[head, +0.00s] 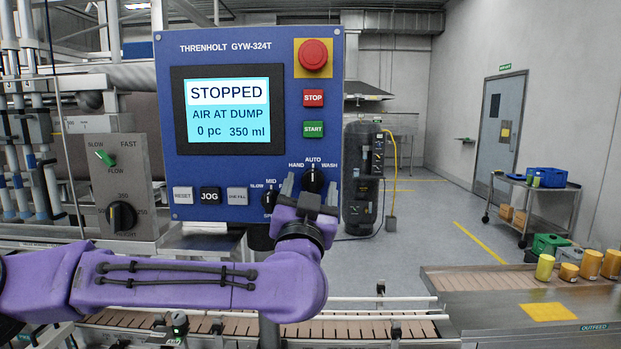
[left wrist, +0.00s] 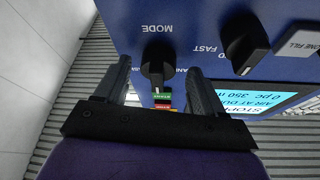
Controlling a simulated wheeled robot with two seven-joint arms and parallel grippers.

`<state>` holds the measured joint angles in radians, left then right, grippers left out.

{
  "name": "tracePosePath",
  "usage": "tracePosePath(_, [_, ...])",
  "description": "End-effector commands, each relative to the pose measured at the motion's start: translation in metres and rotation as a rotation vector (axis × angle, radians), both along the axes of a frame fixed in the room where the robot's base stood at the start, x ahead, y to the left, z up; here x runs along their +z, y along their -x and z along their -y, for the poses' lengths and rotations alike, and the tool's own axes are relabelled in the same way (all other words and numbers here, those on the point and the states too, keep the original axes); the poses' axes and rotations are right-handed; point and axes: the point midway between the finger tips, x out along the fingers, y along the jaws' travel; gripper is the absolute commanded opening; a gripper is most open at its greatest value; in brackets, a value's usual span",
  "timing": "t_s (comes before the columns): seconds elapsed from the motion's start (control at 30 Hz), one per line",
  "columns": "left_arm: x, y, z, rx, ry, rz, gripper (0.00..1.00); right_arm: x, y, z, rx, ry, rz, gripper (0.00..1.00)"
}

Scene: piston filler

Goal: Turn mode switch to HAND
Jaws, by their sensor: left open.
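The mode switch (head: 313,180) is a black knob at the lower right of the blue control panel (head: 240,60), under the labels HAND, AUTO and WASH. Its pointer appears to point up at AUTO. My left gripper (head: 310,190) is in front of the panel, with its fingers on either side of the knob. In the left wrist view, which is upside down, the mode switch (left wrist: 156,62) stands between the two open fingers (left wrist: 160,78), with gaps visible beside it. Whether the fingertips overlap the knob in depth is unclear. My right gripper is not in view.
The speed knob (head: 271,193) is close to the left finger, partly hidden. RESET, JOG and one more button (head: 237,195) sit further left. The screen (head: 228,112) reads STOPPED. A conveyor (head: 400,328) runs below; a cart (head: 540,190) stands far right.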

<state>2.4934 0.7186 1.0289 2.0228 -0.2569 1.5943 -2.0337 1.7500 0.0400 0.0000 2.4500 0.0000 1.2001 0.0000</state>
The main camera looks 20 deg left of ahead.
Motion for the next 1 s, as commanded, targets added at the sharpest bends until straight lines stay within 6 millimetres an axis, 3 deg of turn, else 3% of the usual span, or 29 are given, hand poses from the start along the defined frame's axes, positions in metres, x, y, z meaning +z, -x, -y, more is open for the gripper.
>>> tracePosePath(0.3, [0.001, -0.006, -0.001, -0.001, -0.001, 0.0, 0.69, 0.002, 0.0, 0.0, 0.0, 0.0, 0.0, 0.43])
tracePosePath(0.5, [0.001, -0.006, -0.001, -0.001, -0.001, 0.0, 0.13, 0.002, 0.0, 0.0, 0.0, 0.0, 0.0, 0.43])
tracePosePath(0.77, [0.001, -0.005, 0.0, 0.0, 0.015, 0.008, 0.13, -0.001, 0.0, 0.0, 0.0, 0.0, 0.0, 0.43])
tracePosePath(1.0, [0.0, -0.005, 0.001, 0.002, 0.118, 0.042, 0.13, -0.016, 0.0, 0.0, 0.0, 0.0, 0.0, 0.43])
